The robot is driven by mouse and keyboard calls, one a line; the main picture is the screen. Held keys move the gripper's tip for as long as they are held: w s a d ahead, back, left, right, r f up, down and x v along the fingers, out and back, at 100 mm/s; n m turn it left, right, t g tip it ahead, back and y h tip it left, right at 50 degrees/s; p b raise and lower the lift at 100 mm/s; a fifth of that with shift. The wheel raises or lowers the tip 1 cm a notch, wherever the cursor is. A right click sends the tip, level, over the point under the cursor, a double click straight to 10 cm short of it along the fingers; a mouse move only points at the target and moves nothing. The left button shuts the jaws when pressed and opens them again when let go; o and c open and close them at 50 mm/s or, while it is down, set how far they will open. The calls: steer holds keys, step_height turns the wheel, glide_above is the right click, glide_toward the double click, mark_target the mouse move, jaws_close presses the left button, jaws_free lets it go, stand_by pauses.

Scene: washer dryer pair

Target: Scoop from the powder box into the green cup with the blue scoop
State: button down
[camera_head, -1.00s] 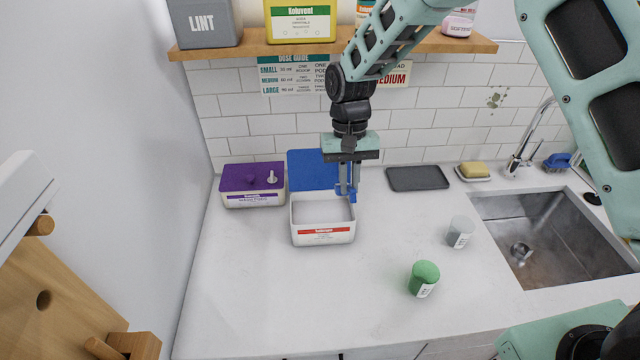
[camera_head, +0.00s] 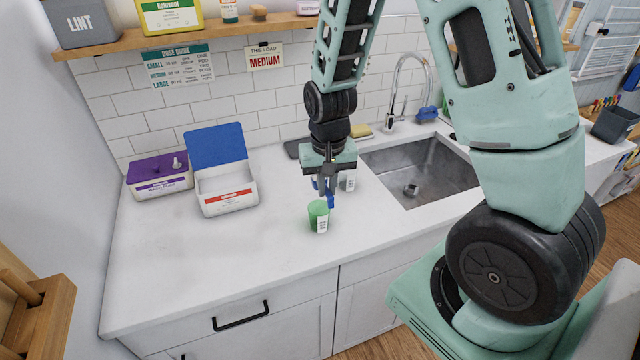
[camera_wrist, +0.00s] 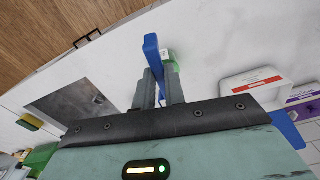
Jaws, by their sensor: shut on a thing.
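My gripper (camera_head: 326,181) is shut on the blue scoop (camera_head: 330,199) and holds it close above and behind the green cup (camera_head: 318,216). The scoop also shows between the fingers in the wrist view (camera_wrist: 153,55), with the green cup (camera_wrist: 169,57) just beside it. Whether the scoop holds powder cannot be seen. The powder box (camera_head: 226,201) is white with a red label and stands open on the counter at left, its blue lid (camera_head: 217,146) raised. The green cup stands upright; its inside is hidden.
A grey-white cup (camera_head: 349,183) stands just behind my gripper. A purple-lidded box (camera_head: 158,176) is left of the powder box. The sink (camera_head: 425,175) lies to the right. A sign (camera_head: 265,57) on the tiles reads "MEDIUM". The front left counter is clear.

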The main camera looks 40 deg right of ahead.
step_height(320, 180, down, 4)
steer(key=b, duration=0.3)
steer(key=shift+f, duration=0.15)
steer(key=a+f+n+h, duration=0.1)
steer(key=n+h, duration=0.2)
steer(key=h, duration=0.3)
steer(key=a+f+n+h, duration=0.1)
steer(key=n+h, duration=0.2)
steer(key=h, duration=0.3)
steer(key=a+n+g+h, duration=0.1)
steer(key=n+h, duration=0.2)
steer(key=h, duration=0.3)
steer(key=shift+w+a+f, duration=0.1)
steer(key=shift+w+f, duration=0.05)
steer(key=shift+f, duration=0.25)
